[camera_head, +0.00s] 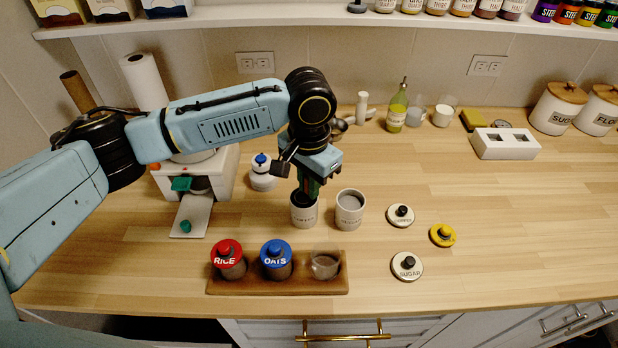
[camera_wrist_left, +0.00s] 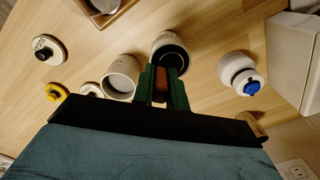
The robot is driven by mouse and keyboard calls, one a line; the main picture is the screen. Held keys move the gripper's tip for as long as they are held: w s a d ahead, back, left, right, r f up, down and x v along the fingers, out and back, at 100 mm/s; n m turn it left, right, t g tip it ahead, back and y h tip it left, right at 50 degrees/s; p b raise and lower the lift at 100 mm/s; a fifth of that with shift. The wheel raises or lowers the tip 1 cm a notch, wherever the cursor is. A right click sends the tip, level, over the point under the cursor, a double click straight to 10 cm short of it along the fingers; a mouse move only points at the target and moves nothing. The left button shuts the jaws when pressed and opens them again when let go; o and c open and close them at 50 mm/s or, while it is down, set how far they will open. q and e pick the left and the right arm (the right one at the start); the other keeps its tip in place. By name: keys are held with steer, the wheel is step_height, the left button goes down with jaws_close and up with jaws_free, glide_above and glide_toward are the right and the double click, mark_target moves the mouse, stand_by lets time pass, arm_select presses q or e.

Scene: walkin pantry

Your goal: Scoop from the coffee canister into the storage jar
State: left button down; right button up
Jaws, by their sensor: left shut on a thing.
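The coffee canister (camera_head: 304,217) is a white, lidless pot standing upright on the counter. In the left wrist view its dark interior (camera_wrist_left: 171,53) shows. My left gripper (camera_head: 309,184) points down at its mouth. Its green fingers are shut on a brown, handle-like piece (camera_wrist_left: 161,84), which looks like the scoop's handle. The scoop's bowl is hidden, and I cannot tell how deep it is in the canister. The storage jar (camera_head: 326,264) is a clear, lidless glass on the wooden tray (camera_head: 280,287), in front of the canister. My right gripper is not in view.
A second open white canister (camera_head: 350,210) with pale contents stands close right. Red-lidded RICE (camera_head: 228,262) and blue-lidded OATS (camera_head: 276,262) jars share the tray. Loose lids, including a yellow one (camera_head: 442,236), lie to the right. A blue-capped white bottle (camera_head: 262,178) stands behind left.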

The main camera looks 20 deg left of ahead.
arm_select(q)
steer(key=shift+f, duration=0.3)
stand_by(0.5)
stand_by(0.7)
steer(key=shift+r+p, duration=3.3)
steer(key=shift+p, duration=1.45)
steer(key=shift+r, duration=0.1)
